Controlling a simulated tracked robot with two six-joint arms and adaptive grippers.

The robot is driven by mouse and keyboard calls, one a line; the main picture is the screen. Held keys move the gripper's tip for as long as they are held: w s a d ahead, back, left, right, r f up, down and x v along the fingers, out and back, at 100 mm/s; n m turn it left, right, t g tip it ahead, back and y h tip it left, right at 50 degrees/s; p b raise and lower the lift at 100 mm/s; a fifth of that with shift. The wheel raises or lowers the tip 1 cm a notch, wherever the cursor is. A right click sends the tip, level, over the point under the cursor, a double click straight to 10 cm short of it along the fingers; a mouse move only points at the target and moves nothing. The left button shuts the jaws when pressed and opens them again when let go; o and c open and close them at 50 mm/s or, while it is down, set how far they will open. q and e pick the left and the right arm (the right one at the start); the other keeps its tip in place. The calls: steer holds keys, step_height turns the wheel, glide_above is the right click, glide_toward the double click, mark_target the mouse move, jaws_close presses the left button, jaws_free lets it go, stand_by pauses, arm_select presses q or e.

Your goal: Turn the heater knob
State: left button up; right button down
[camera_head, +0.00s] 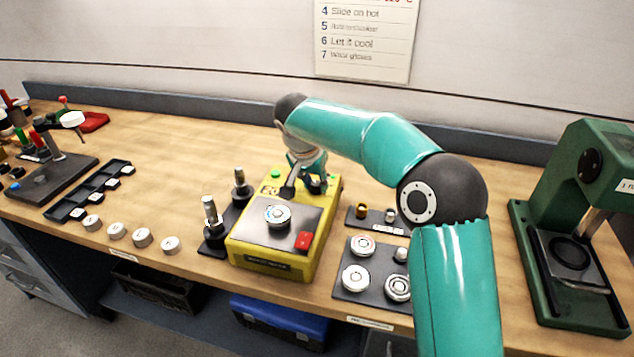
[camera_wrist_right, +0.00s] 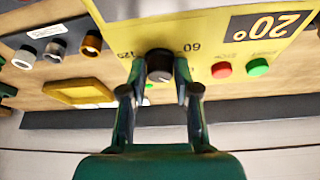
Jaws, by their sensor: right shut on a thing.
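The yellow heater (camera_head: 262,262) stands on the bench in the head view, with a metal plate on top and a bearing-like ring part (camera_head: 277,216) on the plate. Its panel fills the top of the right wrist view, with a display (camera_wrist_right: 268,27) reading 20°, upside down. The dark heater knob (camera_wrist_right: 159,64) sits between printed 125 and 60 marks. My right gripper (camera_head: 303,187) reaches down over the panel at the heater's back. In the wrist view its fingers (camera_wrist_right: 160,76) are shut on the knob from both sides. In the head view the fingers mostly hide the knob. My left gripper is out of view.
A red button (camera_wrist_right: 221,70) and a green button (camera_wrist_right: 258,67) lie beside the knob. Dark posts (camera_head: 211,222) stand left of the heater. A grey mat (camera_head: 372,272) with ring parts lies right. A green press (camera_head: 575,230) stands far right.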

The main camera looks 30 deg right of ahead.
steer(key=shift+m, duration=0.3)
steer(key=c, duration=0.9)
jaws_free()
steer(key=shift+w, duration=0.1)
steer(key=shift+o, duration=0.2)
steer(key=v, duration=1.2)
steer(key=shift+w+a, duration=0.1)
steer(key=shift+w, duration=0.05)
